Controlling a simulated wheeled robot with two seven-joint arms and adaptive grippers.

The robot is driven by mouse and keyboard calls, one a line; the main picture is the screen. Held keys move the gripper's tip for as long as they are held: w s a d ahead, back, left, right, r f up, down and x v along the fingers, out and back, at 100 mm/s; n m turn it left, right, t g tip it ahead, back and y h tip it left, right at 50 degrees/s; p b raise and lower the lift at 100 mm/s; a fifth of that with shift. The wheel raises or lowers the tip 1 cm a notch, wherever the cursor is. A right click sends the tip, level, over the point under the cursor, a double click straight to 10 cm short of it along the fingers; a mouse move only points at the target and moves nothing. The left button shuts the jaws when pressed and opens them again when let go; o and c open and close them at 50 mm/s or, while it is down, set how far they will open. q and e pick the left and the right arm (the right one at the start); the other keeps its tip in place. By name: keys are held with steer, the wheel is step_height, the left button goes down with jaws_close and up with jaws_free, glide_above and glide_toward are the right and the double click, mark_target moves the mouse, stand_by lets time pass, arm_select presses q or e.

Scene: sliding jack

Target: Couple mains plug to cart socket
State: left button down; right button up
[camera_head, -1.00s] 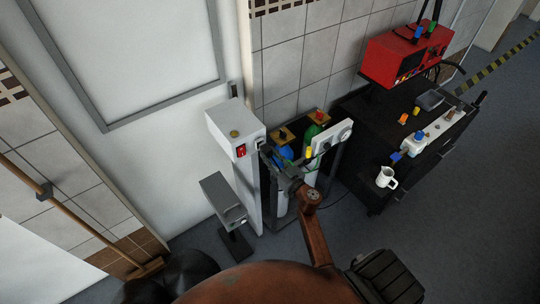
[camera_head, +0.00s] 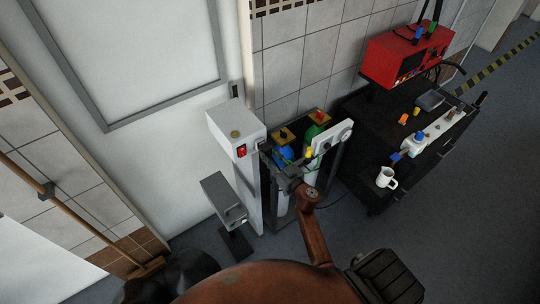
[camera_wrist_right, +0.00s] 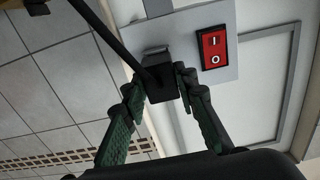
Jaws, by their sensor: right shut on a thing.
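The black mains plug (camera_wrist_right: 160,84) is between the fingertips of my right gripper (camera_wrist_right: 160,86) in the right wrist view, and the gripper is shut on it. A dark cable runs from the plug to the upper left. The plug is right in front of a small grey socket (camera_wrist_right: 154,52) on the pale box with a red rocker switch (camera_wrist_right: 214,46). I cannot tell whether the plug is seated or just short of it. In the head view, my right gripper (camera_head: 268,150) is at the right side of the white box (camera_head: 232,118). My left gripper is not in view.
Gas bottles (camera_head: 284,158) stand in a dark frame beside the white box. A grey pedestal unit (camera_head: 224,198) is in front of it. A black cart (camera_head: 360,120) with a red machine (camera_head: 405,55) and a white jug (camera_head: 386,178) is to the right.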

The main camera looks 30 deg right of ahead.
steer(key=shift+w, duration=0.6)
steer(key=o, duration=1.2)
steer(key=shift+o, duration=0.2)
steer(key=shift+s, duration=0.15)
steer(key=s, duration=1.1)
steer(key=shift+s+d, duration=0.35)
steer(key=shift+d, duration=0.1)
steer(key=shift+f, duration=0.1)
